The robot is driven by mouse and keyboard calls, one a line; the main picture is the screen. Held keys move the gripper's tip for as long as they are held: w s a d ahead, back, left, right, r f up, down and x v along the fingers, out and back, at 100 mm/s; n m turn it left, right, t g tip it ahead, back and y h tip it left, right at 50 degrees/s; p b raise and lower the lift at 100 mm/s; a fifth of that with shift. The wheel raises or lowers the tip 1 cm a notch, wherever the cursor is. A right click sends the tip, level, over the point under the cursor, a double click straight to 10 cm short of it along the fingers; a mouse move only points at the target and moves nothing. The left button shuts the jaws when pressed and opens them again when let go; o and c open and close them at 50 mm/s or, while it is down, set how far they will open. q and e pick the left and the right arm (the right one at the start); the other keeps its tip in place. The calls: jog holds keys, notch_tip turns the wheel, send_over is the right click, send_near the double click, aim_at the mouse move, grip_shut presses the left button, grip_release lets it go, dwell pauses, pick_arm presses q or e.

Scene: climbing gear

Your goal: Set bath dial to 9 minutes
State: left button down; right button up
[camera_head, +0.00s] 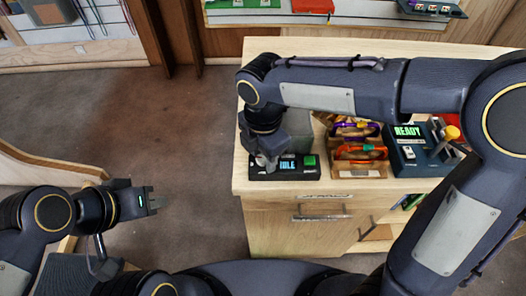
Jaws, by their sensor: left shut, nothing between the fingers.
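A black control panel (284,174) sits at the front left corner of the wooden cabinet top. Its display (287,166) reads IDLE, and a green button (309,161) is at its right end. My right gripper (265,162) points down over the panel's left part, just left of the display. It hides that part, so I cannot make out a dial or its setting, or whether the fingers touch or grip anything. A grey box (300,139) stands behind the panel, partly hidden by my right arm. My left gripper (157,201) is shut and empty over the floor at left, away from the cabinet.
Wooden trays (362,170) with purple and orange-red gear stand right of the panel. Further right is a blue-grey device (408,160) with a READY screen and a yellow knob (452,132). The cabinet front has a drawer handle (322,217). Open brown floor (180,130) lies left.

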jog(key=shift+w+a+r, duration=0.1)
jog(key=shift+w+a, duration=0.05)
jog(key=shift+w, duration=0.1)
dwell(0.3)
